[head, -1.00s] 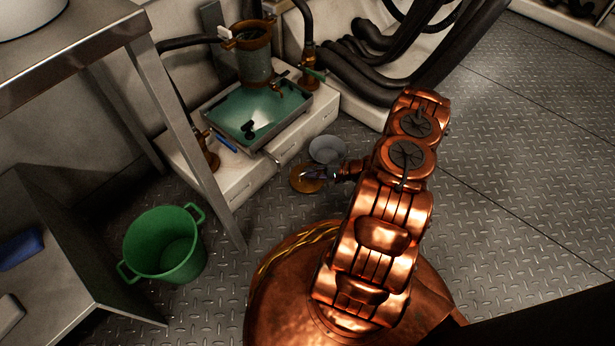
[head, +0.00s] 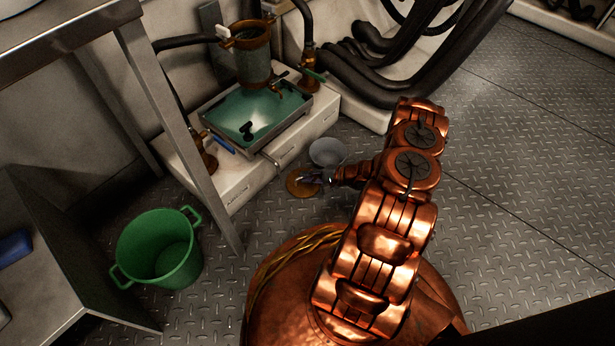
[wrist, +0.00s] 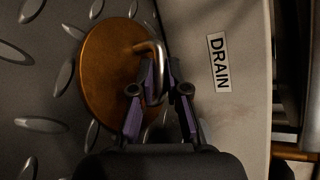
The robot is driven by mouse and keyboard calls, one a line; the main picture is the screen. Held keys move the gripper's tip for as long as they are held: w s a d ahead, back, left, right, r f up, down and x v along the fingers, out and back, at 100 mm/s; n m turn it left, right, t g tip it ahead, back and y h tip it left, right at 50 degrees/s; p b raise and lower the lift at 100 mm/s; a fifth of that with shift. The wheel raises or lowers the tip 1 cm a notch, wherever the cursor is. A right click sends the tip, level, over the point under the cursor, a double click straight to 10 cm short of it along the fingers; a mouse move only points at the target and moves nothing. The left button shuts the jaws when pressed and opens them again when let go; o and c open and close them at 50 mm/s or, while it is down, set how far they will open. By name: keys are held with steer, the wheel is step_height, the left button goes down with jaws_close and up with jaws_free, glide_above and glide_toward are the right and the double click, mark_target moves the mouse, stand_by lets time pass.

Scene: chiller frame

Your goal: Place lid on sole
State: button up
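The lid (head: 300,184) is a round brass-coloured disc with a bent metal handle. It is low over the floor, left of the grey bowl; I cannot tell whether it touches the floor. In the wrist view the lid (wrist: 108,80) lies flat-on to the camera. My gripper (wrist: 160,78) has its purple-padded fingers close on both sides of the handle and appears shut on it. In the head view my gripper (head: 316,177) is at the lid's right side. Nothing is marked as the sole; the diamond-plate floor (head: 480,240) is beneath the lid.
A grey bowl (head: 327,150) is just behind the lid. The white base (head: 245,186) with a green-topped tray (head: 255,115) stands behind left; a DRAIN label (wrist: 219,62) shows beside the gripper. A green bucket (head: 160,248) and table leg (head: 185,130) are left. Floor is clear to the right.

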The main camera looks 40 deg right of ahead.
steer(key=o, duration=0.4)
steer(key=shift+o, duration=0.2)
